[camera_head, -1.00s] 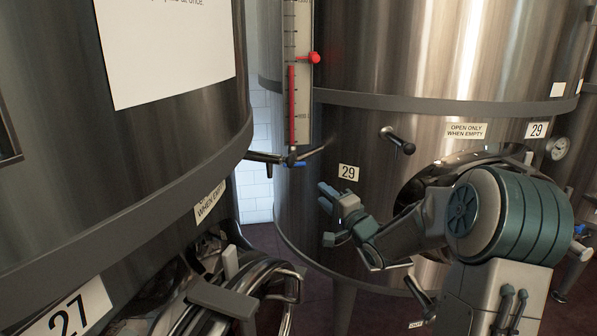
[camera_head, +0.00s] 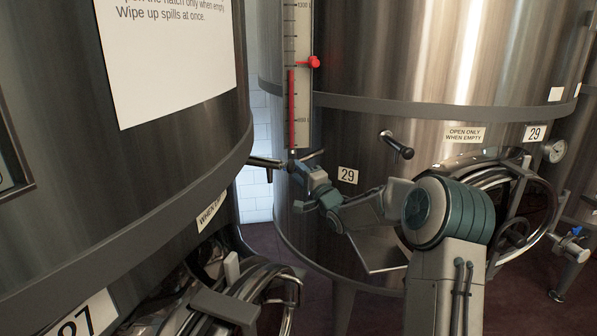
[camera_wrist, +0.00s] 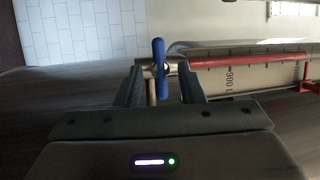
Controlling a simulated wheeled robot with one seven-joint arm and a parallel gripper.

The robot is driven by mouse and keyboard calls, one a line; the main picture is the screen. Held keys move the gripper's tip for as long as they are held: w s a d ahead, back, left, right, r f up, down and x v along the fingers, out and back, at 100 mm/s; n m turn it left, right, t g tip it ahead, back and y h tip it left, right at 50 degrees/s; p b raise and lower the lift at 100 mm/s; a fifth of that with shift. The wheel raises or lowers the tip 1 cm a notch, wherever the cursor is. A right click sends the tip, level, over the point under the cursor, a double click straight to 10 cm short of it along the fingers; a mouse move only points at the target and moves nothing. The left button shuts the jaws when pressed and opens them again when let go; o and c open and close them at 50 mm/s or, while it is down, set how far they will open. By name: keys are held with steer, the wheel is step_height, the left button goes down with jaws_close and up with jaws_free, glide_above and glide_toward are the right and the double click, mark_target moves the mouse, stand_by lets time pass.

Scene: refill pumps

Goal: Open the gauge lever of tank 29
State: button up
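Tank 29 (camera_head: 440,60) is the steel tank on the right, with a number plate 29 (camera_head: 347,175). Its upright level gauge (camera_head: 300,75) has a red column and a red marker. In the wrist view, the blue gauge lever (camera_wrist: 159,66) sits at the gauge's bottom end, lying crosswise to the gauge (camera_wrist: 235,78). My gripper (camera_head: 300,185) is at the gauge's foot and hides most of the lever in the head view. In the wrist view my gripper (camera_wrist: 160,76) is open, with one finger on each side of the lever. I see gaps; no firm contact shows.
Tank 27 (camera_head: 130,160) bulges close on the left. A black-handled part (camera_head: 265,162) sticks out beside its rim, close to my gripper. Another black handle (camera_head: 398,146) projects from tank 29, above my arm. Tank 29's round hatch (camera_head: 515,205) is behind my arm.

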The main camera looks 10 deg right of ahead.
steer(key=shift+w, duration=0.2)
jaws_close()
